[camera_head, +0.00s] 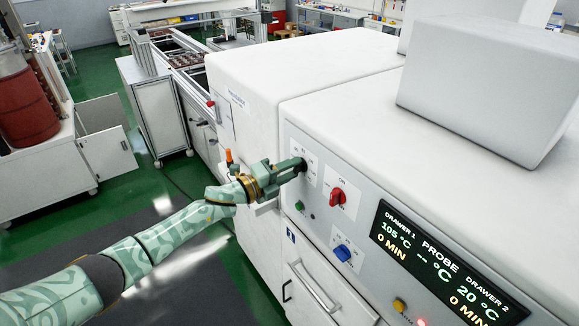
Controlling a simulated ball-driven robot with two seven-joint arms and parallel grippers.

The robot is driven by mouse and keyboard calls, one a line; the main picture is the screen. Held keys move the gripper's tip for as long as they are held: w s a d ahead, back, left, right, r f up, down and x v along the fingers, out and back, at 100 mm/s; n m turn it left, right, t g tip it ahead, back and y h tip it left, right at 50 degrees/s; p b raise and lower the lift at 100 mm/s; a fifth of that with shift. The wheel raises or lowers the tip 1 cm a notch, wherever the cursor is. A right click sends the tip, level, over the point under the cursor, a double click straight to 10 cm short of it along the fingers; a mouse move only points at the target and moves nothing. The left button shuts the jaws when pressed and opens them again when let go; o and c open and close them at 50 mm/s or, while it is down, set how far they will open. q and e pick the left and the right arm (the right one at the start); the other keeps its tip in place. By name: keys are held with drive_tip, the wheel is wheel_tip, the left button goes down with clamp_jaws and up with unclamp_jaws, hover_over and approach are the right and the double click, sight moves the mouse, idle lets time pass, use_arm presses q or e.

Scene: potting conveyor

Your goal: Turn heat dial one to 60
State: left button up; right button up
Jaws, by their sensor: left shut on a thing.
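My left gripper (290,168) is at the upper left of the machine's front panel. It is shut on a dark dial (303,164) there, which its fingers partly cover. The scale printed around this dial is too small to read. The display (440,265) reads 105 °C and 0 MIN for drawer 1, and 20 °C and 0 MIN for drawer 2. The probe reading shows only dashes. My right gripper is out of view.
A red knob (338,196) is right of the gripped dial, with a blue knob (342,252) below it. A small green button (299,205) and a yellow button (399,304) are on the panel. A drawer handle (314,287) sits lower down. Green floor is open at left.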

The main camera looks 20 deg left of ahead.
use_arm(q)
drive_tip(key=n+p, duration=0.2)
drive_tip(key=n, duration=0.4)
drive_tip(key=shift+n, duration=0.3)
drive_tip(key=n+p, duration=0.2)
drive_tip(key=n, duration=0.2)
drive_tip(key=shift+f+n, duration=0.1)
drive_tip(key=shift+n, duration=0.2)
drive_tip(key=o, duration=1)
drive_tip(key=shift+s+a, duration=0.1)
drive_tip(key=b+v, duration=0.1)
drive_tip(key=v, duration=1.5)
